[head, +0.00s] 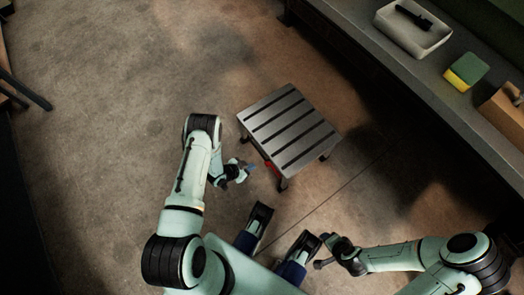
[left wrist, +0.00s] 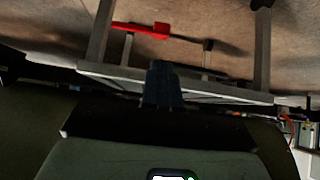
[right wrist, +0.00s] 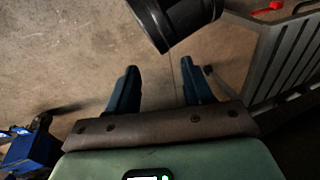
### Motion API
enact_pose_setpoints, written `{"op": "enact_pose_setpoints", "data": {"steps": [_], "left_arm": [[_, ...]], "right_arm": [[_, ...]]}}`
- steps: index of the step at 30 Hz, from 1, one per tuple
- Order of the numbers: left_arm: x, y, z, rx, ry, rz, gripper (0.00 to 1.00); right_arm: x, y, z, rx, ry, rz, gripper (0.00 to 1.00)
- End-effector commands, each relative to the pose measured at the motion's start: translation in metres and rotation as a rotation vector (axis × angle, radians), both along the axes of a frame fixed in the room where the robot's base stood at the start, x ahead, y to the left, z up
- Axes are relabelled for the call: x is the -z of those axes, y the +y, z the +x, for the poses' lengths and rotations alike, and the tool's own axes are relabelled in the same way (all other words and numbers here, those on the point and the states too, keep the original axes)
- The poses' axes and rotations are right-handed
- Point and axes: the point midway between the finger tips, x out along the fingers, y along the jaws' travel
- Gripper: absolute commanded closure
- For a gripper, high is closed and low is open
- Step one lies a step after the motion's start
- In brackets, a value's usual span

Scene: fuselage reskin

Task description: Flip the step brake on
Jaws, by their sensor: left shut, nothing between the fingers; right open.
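The step (head: 290,128) is a slatted grey metal stool on the floor; it also shows in the left wrist view (left wrist: 100,68) and the right wrist view (right wrist: 285,65). Its red brake lever (head: 269,166) is low at the near left side, and shows in the left wrist view (left wrist: 140,30) and the right wrist view (right wrist: 266,9). My left gripper (head: 250,169) is shut and empty, just left of the lever; its closed fingers show in the left wrist view (left wrist: 163,82). No contact is visible. My right gripper (head: 322,251) is open and empty, nearer to my body.
A long grey bench (head: 425,85) runs along the right side, with a white tray (head: 408,40), a yellow and green sponge (head: 466,71) and a brown box (head: 505,115) on it. The floor left of the step is clear.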

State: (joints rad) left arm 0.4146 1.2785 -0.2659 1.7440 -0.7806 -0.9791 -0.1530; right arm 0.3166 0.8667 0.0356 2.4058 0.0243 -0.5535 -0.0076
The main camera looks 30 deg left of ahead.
Motion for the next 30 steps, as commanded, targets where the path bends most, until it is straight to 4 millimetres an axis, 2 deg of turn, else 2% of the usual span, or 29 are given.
{"op": "enact_pose_setpoints", "data": {"steps": [5,11,18,24,30], "left_arm": [[0.013,-0.006,0.010,0.002,0.000,-0.001,1.00],[0.040,-0.017,0.034,0.004,-0.001,-0.001,1.00],[0.064,-0.026,0.057,0.001,0.000,-0.001,1.00],[0.070,-0.029,0.065,0.001,-0.001,-0.001,1.00],[0.070,-0.029,0.065,0.000,0.000,0.000,1.00]], "right_arm": [[0.008,-0.005,0.008,0.009,-0.022,-0.011,0.49],[0.023,-0.015,0.029,0.031,-0.073,-0.038,0.49],[0.046,-0.022,0.014,0.039,-0.019,-0.044,0.49],[0.052,-0.023,0.004,0.040,0.013,-0.042,0.49],[0.052,-0.023,0.003,0.039,0.015,-0.042,0.49]]}}
